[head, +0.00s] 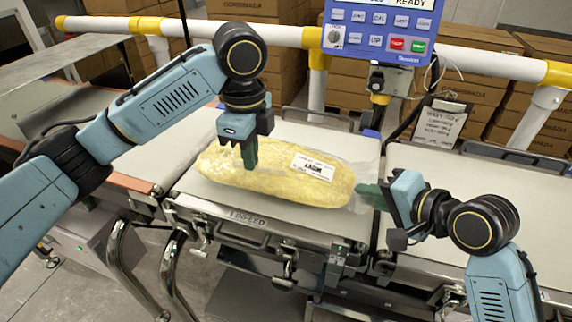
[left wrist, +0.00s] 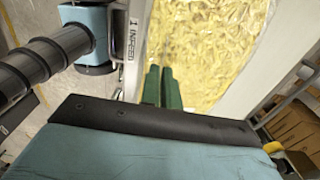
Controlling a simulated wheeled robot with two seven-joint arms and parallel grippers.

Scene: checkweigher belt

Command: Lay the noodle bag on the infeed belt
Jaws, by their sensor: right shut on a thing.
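The noodle bag (head: 275,178) is a long, clear bag of yellow noodles with a white label. It lies lengthwise over the pale infeed belt (head: 356,150), above the front plate marked INFEED. My right gripper (head: 366,195) is shut on the bag's right end. My left gripper (head: 250,155) points down over the bag's left part. Its green fingers (left wrist: 161,88) are close together in the left wrist view, in front of the bag's yellow surface (left wrist: 205,50). I cannot tell whether these fingers touch the bag.
A blue control panel (head: 378,30) reading READY stands behind the belt. A white and yellow rail (head: 200,30) runs across the back, with brown cartons (head: 450,85) beyond. A clipboard (head: 440,122) hangs at the right. Another belt section (head: 480,185) lies right of the infeed belt.

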